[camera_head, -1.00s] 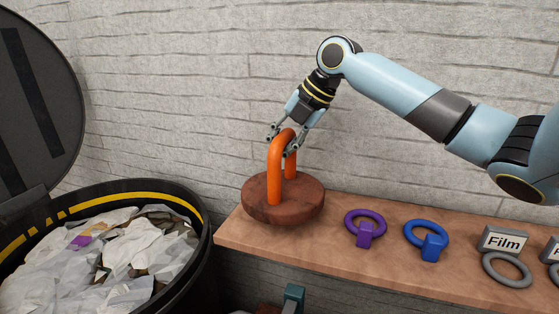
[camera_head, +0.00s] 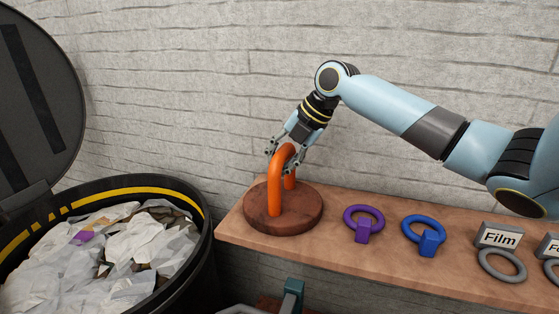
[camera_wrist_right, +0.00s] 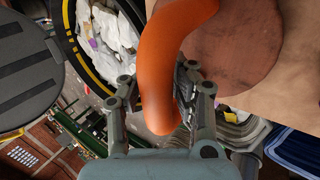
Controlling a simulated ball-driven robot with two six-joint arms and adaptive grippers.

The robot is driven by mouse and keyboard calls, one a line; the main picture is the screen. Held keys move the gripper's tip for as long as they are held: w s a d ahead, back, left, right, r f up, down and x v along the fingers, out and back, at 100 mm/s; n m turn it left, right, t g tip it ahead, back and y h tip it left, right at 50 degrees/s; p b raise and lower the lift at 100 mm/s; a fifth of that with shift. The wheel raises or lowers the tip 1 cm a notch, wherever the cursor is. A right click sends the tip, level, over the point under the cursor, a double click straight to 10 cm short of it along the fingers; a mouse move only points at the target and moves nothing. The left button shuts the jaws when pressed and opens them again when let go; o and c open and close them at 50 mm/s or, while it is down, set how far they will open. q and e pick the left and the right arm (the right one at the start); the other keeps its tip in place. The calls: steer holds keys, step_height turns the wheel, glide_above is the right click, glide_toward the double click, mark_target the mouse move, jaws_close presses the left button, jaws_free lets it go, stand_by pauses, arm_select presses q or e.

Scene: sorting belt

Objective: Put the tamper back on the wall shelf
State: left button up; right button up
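The tamper is a round red-brown block (camera_head: 255,212) with an orange arched handle (camera_head: 275,185). It sits upright at the left end of the wooden wall shelf (camera_head: 345,257), in the head view. In the right wrist view its orange handle (camera_wrist_right: 170,55) runs between my fingers and its block (camera_wrist_right: 235,45) is at upper right. My right gripper (camera_head: 286,150) is at the top of the handle, fingers spread on either side. A gap shows beside the left finger in the wrist view, so the right gripper (camera_wrist_right: 160,92) looks open around the handle. My left gripper is not in view.
A purple ring tag (camera_head: 363,222), a blue ring tag (camera_head: 425,235) and a grey "Film" tag (camera_head: 500,238) lie along the shelf to the right. A round black bin (camera_head: 195,245) with crumpled waste and a raised lid (camera_head: 45,90) stands left. A brick wall backs the shelf.

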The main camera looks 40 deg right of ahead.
steer(key=shift+o, duration=0.8)
steer(key=shift+r, duration=0.25)
steer(key=b+v, duration=0.1)
steer(key=v, duration=1)
steer(key=shift+s+r+b, duration=0.25)
steer(key=shift+r+b, duration=0.05)
steer(key=shift+d, duration=0.1)
